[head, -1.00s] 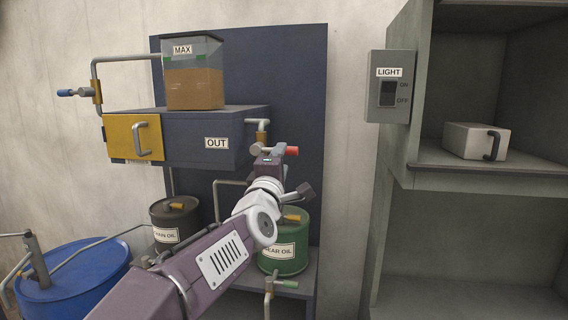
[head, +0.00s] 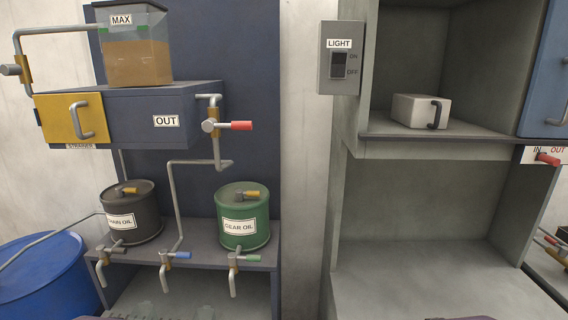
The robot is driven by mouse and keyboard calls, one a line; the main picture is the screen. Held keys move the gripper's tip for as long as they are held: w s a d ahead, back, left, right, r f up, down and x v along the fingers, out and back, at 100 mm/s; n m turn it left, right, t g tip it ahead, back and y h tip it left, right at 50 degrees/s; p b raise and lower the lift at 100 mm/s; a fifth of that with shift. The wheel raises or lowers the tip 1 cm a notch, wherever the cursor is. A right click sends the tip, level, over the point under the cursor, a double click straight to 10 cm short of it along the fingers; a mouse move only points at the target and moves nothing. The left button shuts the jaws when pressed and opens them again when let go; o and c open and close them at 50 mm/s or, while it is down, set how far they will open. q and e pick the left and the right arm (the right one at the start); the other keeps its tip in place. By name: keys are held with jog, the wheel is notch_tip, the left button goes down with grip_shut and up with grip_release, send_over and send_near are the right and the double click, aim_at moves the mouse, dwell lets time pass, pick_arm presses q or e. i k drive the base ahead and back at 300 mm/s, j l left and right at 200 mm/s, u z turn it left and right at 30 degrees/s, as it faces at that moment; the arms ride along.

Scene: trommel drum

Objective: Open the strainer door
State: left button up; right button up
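The strainer door (head: 60,117) is a yellow panel on the left front of the dark blue box (head: 140,133). It looks closed, flush with the box. Its grey, C-shaped handle (head: 82,120) sticks out from the right half of the panel. Neither of my grippers shows in the head view, and nothing touches the handle.
A clear tank (head: 137,50) of brown liquid stands on the box. A valve with a red handle (head: 240,126) juts out at the box's right. Oil cans (head: 243,220) stand on the shelf below, and a blue barrel (head: 45,280) is at lower left. The space before the door is clear.

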aim_at(64, 121)
jog(key=u, duration=1.35)
